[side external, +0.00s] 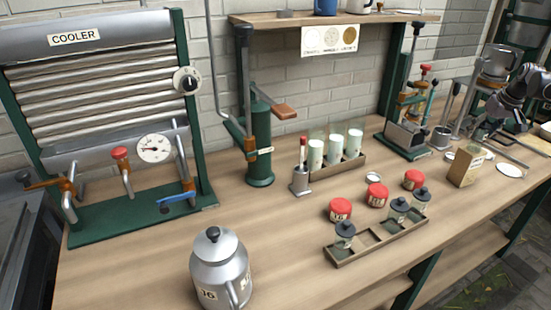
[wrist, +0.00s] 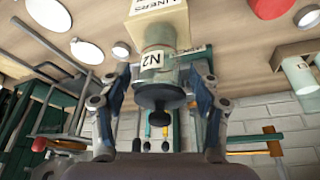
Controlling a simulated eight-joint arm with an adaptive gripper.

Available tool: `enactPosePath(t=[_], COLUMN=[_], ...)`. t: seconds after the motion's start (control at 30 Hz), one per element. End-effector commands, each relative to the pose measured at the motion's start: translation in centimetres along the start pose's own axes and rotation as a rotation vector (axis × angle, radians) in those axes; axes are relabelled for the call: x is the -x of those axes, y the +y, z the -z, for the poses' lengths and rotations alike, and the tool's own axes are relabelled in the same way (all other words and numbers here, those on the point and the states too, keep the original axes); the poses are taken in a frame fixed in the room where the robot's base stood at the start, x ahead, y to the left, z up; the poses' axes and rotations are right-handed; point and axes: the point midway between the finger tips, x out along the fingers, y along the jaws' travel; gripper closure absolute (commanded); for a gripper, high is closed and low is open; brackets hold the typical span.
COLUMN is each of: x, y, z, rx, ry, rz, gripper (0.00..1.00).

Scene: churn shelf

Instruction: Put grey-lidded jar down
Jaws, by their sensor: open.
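A grey-lidded jar (wrist: 152,62) with a label that seems to read N2 shows in the wrist view, its dark lid (wrist: 160,96) facing my camera. My gripper (wrist: 160,82) is open, with one finger on each side of the jar. I cannot tell whether the fingers touch it or whether its base rests on the bench. In the side view my gripper (side external: 484,130) is at the far right, behind the liners box (side external: 467,166); the jar is hard to make out there. Other dark-lidded jars (side external: 398,208) stand in a wooden rack (side external: 372,246) in front.
The liners box is close to the jar in the wrist view too (wrist: 160,22). White discs (side external: 510,170) lie nearby on the bench (side external: 290,230). Red-lidded tins (side external: 340,209) stand behind the rack. A green-framed press (side external: 405,135) stands left of my gripper. A metal can (side external: 220,270) stands front left.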

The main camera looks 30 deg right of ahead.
Motion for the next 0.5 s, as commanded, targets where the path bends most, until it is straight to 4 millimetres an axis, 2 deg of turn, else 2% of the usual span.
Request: enactPosePath(t=[0.13, 0.23, 0.5], x=[0.4, 1.6, 6.9], y=[0.0, 0.0, 0.0], z=[0.1, 0.1, 0.1], rx=[0.0, 0.0, -0.001], ry=[0.0, 0.0, 0.0], rz=[0.0, 0.0, 0.0], gripper=[0.37, 0.37, 0.37])
